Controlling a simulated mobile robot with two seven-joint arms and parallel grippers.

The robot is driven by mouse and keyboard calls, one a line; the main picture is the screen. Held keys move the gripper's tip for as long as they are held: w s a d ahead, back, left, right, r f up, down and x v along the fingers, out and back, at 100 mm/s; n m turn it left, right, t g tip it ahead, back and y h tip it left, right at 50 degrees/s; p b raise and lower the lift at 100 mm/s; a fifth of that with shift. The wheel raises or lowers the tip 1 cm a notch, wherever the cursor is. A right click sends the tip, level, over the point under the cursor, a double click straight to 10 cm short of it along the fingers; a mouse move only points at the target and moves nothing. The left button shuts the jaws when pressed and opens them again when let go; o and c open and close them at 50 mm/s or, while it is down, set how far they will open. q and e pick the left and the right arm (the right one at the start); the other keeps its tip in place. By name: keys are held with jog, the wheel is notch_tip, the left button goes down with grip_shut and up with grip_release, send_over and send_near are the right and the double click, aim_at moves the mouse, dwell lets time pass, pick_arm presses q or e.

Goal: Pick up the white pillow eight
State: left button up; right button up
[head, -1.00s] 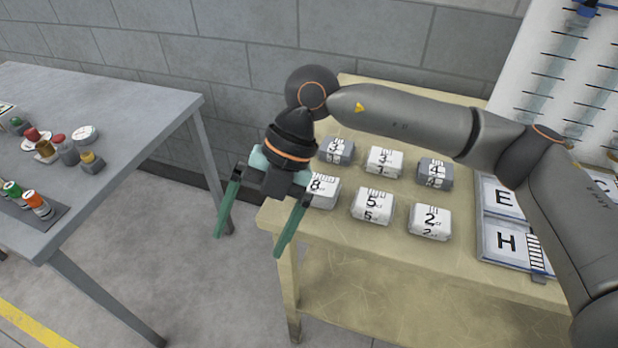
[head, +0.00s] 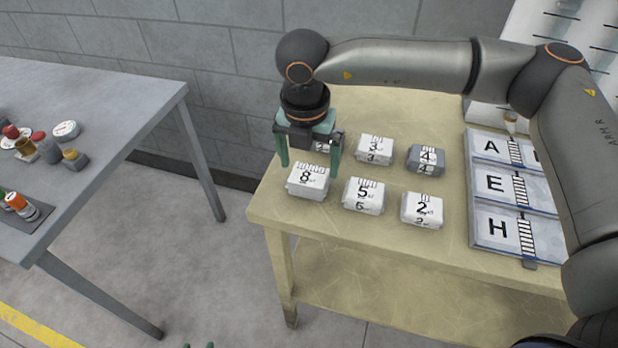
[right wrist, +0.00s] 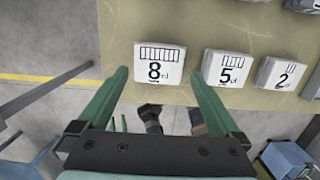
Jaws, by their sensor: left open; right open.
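The white pillow eight (head: 308,181) lies at the left front of the tan table, its number up. It also shows in the right wrist view (right wrist: 160,64), between and just beyond my right fingertips. My right gripper (head: 310,165) is open and empty, pointing down over the pillow's far side with one finger toward each side. The pictures do not clearly show whether the fingers touch it. Only the fingertips of my left gripper (head: 198,346) show at the bottom edge; it is open.
White pillow five (head: 363,195) lies close to the right of pillow eight, then white pillow two (head: 422,209). White pillow three (head: 374,149) and grey pillow four (head: 426,159) lie behind. Lettered trays (head: 490,232) stand right. A grey table (head: 110,135) stands left, across a floor gap.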

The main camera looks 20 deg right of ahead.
aim_at(309, 174)
jog(key=f, duration=0.3)
jog(key=w+f+p, duration=0.1)
jog(key=f, duration=0.1)
jog(key=shift+d+f, duration=0.1)
jog(key=shift+d, duration=0.1)
jog(key=c, duration=1)
jog(key=shift+c, duration=0.2)
